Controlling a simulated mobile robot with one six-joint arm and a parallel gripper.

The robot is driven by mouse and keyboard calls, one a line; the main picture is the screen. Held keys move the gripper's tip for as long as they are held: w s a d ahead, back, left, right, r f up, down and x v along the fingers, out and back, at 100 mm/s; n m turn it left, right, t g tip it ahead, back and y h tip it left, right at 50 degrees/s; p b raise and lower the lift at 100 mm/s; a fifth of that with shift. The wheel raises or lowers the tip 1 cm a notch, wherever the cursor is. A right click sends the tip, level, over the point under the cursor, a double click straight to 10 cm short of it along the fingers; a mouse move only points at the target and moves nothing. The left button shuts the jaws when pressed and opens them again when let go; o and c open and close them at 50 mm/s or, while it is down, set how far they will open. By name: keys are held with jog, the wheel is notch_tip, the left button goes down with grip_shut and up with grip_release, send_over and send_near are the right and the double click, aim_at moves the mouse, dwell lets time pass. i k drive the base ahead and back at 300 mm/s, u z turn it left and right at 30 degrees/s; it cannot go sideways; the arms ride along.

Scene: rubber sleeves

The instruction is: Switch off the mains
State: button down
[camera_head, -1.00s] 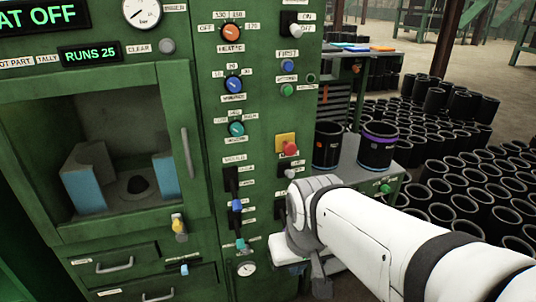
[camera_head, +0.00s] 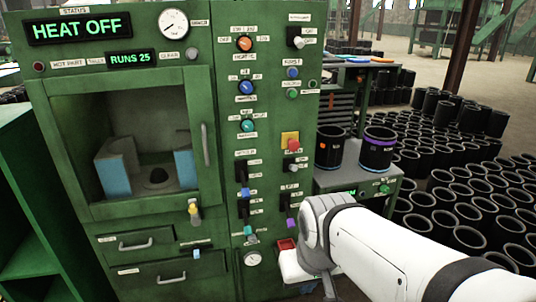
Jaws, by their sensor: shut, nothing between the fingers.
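The green machine's control panel (camera_head: 270,130) faces me; its labels are mostly too small to read, so I cannot tell which switch is the mains. A switch with a pale lever (camera_head: 299,42) is at the top right, with ON and OFF marks. Lower down are a black switch with a grey lever (camera_head: 292,167), one with a purple handle (camera_head: 290,222), one with a blue handle (camera_head: 245,193) and one with a teal handle (camera_head: 250,231). My white arm crosses the lower right, apart from the upper switches. My gripper's fingers do not show.
A red emergency-style button (camera_head: 291,140) on a yellow plate sits mid-panel. Knobs and a gauge (camera_head: 253,258) share the panel. The display (camera_head: 80,27) reads HEAT OFF. A grey trolley (camera_head: 340,180) with two black sleeves stands right; many sleeves cover the floor behind.

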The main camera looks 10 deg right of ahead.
aim_at(293, 168)
jog(key=u, duration=0.1)
jog(key=i, duration=0.95)
jog(key=z, duration=0.05)
